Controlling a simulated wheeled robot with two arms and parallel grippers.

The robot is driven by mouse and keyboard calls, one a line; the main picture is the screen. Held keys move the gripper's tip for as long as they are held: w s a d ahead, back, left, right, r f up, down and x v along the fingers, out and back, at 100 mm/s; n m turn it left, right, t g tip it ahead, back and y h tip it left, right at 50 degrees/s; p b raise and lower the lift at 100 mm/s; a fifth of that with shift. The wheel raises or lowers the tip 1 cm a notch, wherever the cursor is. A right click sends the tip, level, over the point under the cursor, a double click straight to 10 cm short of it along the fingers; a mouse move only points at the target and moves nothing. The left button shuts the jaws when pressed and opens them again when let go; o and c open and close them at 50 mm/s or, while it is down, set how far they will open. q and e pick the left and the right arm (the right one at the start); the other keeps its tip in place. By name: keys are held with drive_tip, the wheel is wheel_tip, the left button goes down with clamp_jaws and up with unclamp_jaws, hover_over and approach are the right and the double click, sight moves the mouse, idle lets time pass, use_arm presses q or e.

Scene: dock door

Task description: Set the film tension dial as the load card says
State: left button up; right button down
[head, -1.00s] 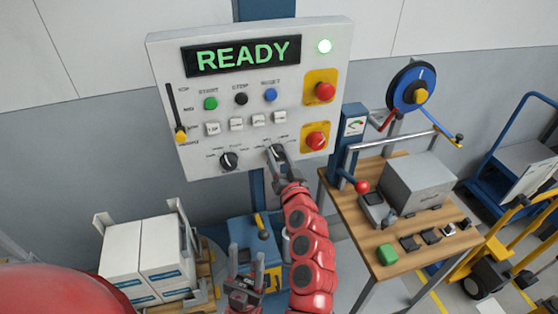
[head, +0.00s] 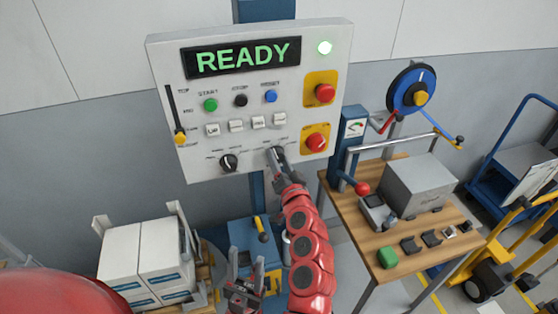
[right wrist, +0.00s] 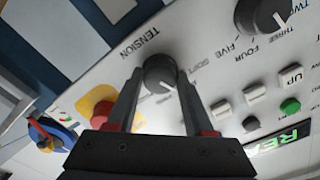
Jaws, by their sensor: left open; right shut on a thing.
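The film tension dial (right wrist: 160,73) is a dark round knob with a white pointer mark, beside the printed word TENSION. My right gripper (right wrist: 158,84) has one finger on each side of it and is shut on it. In the right wrist view the pointer aims down and right; a SOFT label is right of the knob, and other labels are hidden by the fingers. My left gripper (head: 243,292) is open, low in the head view. I cannot identify a readable load card.
A second dial (head: 229,162) is left of the tension dial, and red buttons (head: 325,93) are to the right. A wooden bench (head: 395,262) stands right of my right arm.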

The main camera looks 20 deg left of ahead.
drive_tip(key=shift+c, duration=1.4)
unclamp_jaws()
drive_tip(key=shift+s+d, duration=0.25)
drive_tip(key=shift+s, duration=0.15)
drive_tip(key=v, duration=1.6)
drive_tip(key=shift+s+d+p, duration=0.2)
drive_tip(key=shift+p, duration=0.2)
